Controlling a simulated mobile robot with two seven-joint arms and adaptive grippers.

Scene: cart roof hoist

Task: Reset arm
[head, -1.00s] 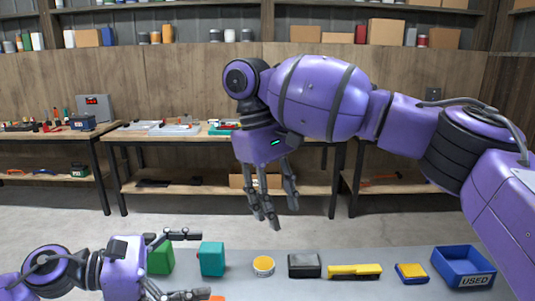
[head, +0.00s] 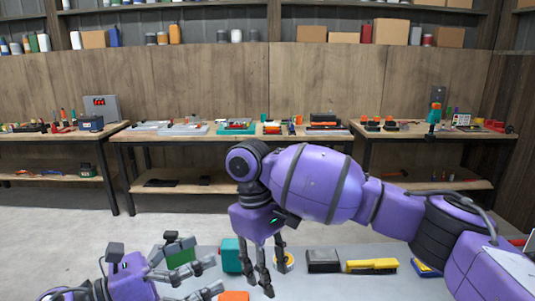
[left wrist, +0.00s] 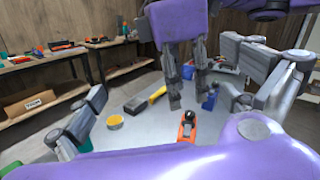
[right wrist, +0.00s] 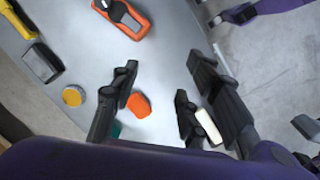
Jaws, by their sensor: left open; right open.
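My right gripper (head: 263,276) hangs fingers down over the grey worktop, beside the teal block (head: 230,255) and in front of the yellow-topped can (head: 287,261). It is open and empty; in the right wrist view (right wrist: 158,88) an orange piece (right wrist: 138,105) shows below, between its spread fingers. My left gripper (head: 211,277) is low at the front left, open, its fingers pointing right. In the left wrist view its fingers (left wrist: 165,95) are wide apart, with nothing held. A green block (head: 181,251) is partly hidden behind it.
A dark box (head: 322,261) and a yellow tool (head: 372,266) lie right of the can. A blue-and-yellow item (head: 425,269) is partly hidden by my right arm. An orange-and-black tool (right wrist: 125,15) lies on the worktop. Loaded workbenches (head: 230,140) stand along the back wall.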

